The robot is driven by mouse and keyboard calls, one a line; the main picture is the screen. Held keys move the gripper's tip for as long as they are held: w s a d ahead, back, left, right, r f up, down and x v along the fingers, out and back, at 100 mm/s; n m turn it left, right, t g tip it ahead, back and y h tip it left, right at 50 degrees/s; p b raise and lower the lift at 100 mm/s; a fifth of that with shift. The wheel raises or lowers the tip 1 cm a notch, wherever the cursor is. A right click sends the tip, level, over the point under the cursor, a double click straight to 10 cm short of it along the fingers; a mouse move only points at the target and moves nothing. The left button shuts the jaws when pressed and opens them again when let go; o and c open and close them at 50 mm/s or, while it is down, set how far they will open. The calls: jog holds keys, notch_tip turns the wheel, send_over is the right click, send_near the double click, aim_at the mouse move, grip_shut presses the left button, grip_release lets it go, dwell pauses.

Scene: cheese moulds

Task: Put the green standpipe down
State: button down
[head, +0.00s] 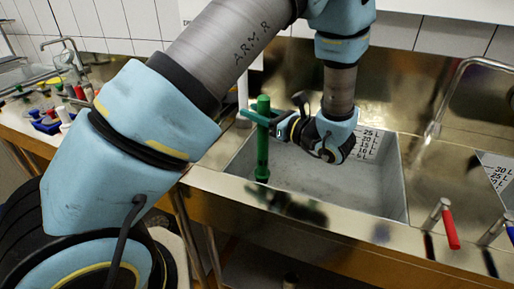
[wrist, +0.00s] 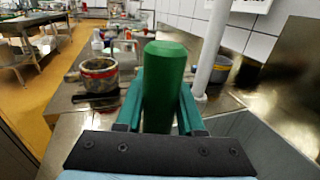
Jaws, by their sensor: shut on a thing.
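The green standpipe (head: 262,150) is held upright at the left part of the sink basin (head: 330,190) in the head view. Its lower end shows against the basin's front left side; whether it touches anything there I cannot tell. My gripper (head: 262,118) is shut on the standpipe's upper part, with the top sticking out above the fingers.
The basin has a litre scale (head: 367,143) on its back wall. A tap (head: 445,95) and a red-handled valve (head: 449,228) stand to its right. In the wrist view, a pot (wrist: 98,75) sits on the counter and a white upright pipe (wrist: 212,50) stands close right of the standpipe.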

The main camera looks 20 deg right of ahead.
notch_tip(320, 180, down, 6)
jog(key=p, duration=0.1)
jog(key=shift+p, duration=0.3)
jog(key=shift+f, duration=0.1)
jog(key=shift+f, duration=0.2)
jog(key=c, duration=0.5)
grip_release()
jog(key=shift+r, duration=0.1)
jog(key=b+v, duration=0.5)
jog(key=v, duration=0.7)
jog(key=shift+s+a+r, duration=0.1)
jog(key=shift+r, duration=0.1)
